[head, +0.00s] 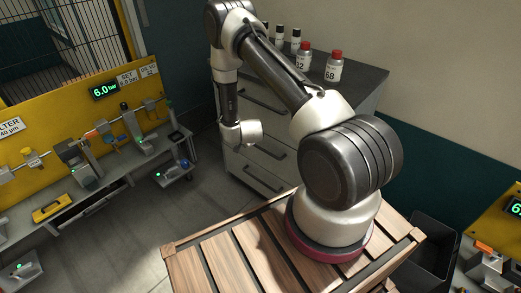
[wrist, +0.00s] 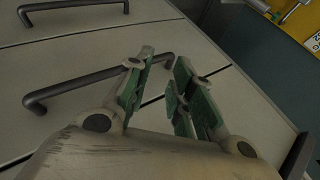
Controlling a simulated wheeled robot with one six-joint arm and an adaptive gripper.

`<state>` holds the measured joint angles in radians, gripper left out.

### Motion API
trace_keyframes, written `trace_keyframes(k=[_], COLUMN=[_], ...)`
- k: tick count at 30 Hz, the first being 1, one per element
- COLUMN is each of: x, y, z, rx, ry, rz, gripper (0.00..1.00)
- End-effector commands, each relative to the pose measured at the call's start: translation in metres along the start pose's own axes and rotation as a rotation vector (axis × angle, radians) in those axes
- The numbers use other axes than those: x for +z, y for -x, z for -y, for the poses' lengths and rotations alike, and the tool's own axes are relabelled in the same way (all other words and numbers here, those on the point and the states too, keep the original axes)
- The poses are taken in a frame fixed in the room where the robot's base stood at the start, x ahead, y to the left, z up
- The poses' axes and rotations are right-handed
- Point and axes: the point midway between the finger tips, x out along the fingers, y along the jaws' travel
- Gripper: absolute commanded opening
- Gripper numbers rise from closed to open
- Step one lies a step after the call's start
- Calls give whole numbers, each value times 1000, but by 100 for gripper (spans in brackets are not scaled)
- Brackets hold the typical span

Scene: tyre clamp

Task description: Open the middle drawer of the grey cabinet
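The grey cabinet (head: 236,165) stands against the wall behind my arm. Its drawers have dark bar handles, and the fronts I can see look closed. The middle drawer's handle (head: 271,150) shows just right of my wrist in the head view. In the wrist view, a bar handle (wrist: 70,87) crosses the drawer front, and its far end shows in the gap between my fingertips. My gripper (wrist: 160,78) is open, with green finger pads; the left finger hides part of this handle. Whether it touches the handle is unclear. In the head view my wrist hides the fingers.
Bottles with red or black caps (head: 333,67) stand on the cabinet top. A yellow-backed workbench (head: 70,135) with fixtures is on the left. A slatted wooden surface (head: 235,262) lies under my arm's base. The floor (head: 150,225) between bench and cabinet is clear.

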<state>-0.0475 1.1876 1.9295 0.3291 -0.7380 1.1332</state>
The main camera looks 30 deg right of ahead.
Motion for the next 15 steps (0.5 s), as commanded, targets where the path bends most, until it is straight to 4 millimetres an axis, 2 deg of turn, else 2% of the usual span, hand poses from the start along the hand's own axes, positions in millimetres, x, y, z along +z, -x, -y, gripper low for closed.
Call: trace_keyframes(k=[1, 2, 5, 9, 15], x=[-1, -4, -12, -19, -22], y=[-20, -28, -43, -41, -30], z=[-21, -29, -56, -86, -110], rx=[-62, -113, -289, -477, -627], ry=[-95, -160, -344, -500, -599], rz=[-55, -90, -176, -226, -239], gripper=[23, 23, 23, 23, 23])
